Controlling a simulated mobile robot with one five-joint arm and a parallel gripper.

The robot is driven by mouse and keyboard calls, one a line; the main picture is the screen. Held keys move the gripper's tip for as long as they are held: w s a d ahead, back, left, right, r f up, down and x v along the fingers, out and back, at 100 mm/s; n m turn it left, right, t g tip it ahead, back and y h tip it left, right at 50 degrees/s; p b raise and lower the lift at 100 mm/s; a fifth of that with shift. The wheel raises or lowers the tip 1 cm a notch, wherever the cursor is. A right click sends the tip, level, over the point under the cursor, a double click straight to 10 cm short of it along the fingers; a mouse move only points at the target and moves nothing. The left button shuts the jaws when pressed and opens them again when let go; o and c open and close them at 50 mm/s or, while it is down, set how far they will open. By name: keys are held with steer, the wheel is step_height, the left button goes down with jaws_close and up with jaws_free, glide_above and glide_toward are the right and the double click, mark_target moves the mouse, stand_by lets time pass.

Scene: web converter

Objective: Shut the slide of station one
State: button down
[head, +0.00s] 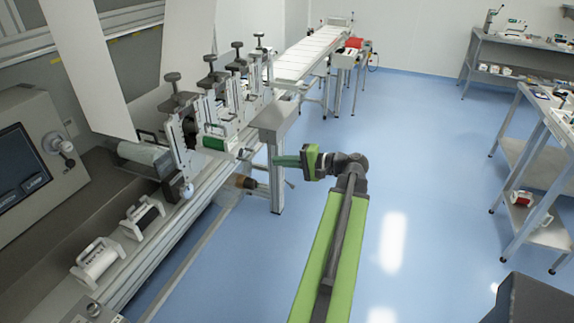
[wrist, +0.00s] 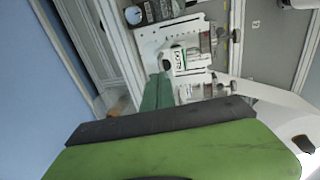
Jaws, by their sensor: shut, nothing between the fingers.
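Several stations with black top knobs stand in a row along the web machine at the left of the head view. The nearest station (head: 177,135) has an upright metal plate and a blue-tipped part low at its front. I cannot tell which is station one, or read its slide's position. My gripper (head: 277,160), with green fingers, is shut and empty, to the right of the row beside a grey post. In the wrist view, my fingers (wrist: 158,78) point at a white perforated plate (wrist: 150,42) carrying a white handled unit (wrist: 176,57). Contact cannot be told.
A grey post with a flat head (head: 276,122) stands close to my gripper. Two white-handled units (head: 97,260) lie on the machine's front ledge. A control panel (head: 28,165) is at left. Shelved tables (head: 540,155) stand at right. The blue floor between is clear.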

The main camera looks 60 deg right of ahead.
mark_target(249, 159)
steer(key=b+x, duration=0.1)
steer(key=x, duration=0.7)
steer(key=shift+w+f, duration=0.1)
steer(key=shift+w, duration=0.2)
